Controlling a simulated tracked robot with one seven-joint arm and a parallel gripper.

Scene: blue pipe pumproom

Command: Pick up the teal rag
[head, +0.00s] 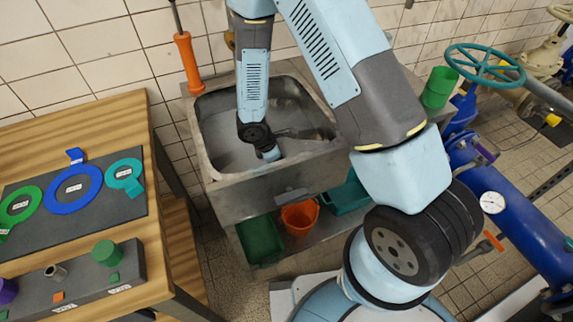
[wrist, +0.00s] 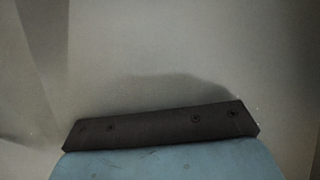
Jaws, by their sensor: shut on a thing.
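My arm reaches down into the grey metal sink (head: 222,155). I cannot make out the rag's cloth in either view. The wrist view shows a dark bolted bar and a light blue surface at the bottom edge, with the dim grey basin and a soft shadow beyond.
An orange-handled tool (head: 187,62) stands at the sink's back left corner, and a green cup (head: 438,88) at its right. Bins (head: 299,217) sit on the shelf below. A wooden table (head: 95,125) is at left; blue pipes (head: 510,210) with a teal handwheel (head: 485,62) are at right.

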